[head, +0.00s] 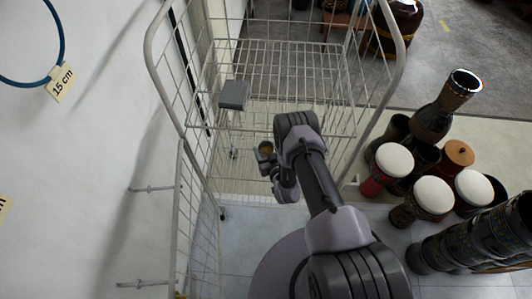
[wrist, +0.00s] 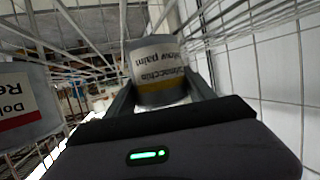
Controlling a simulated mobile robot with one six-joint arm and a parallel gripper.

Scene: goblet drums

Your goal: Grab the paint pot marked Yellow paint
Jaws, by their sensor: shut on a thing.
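A grey paint pot with a white label and a yellow stripe (wrist: 156,66) is between the two fingers of my gripper (wrist: 160,88) in the wrist view. Its printing is upside down and reads partly as "llow paint". The fingers are shut on its sides. In the head view my gripper (head: 267,157) is inside the white wire cage, with a small part of the pot (head: 266,148) showing; my arm hides much of that area.
Another container with a red-striped label starting "Re" (wrist: 22,105) is at the left in the wrist view. A grey box (head: 234,95) is in the white wire cage (head: 300,45). Several goblet drums (head: 433,194) stand at the right. A white wall (head: 70,150) is at the left.

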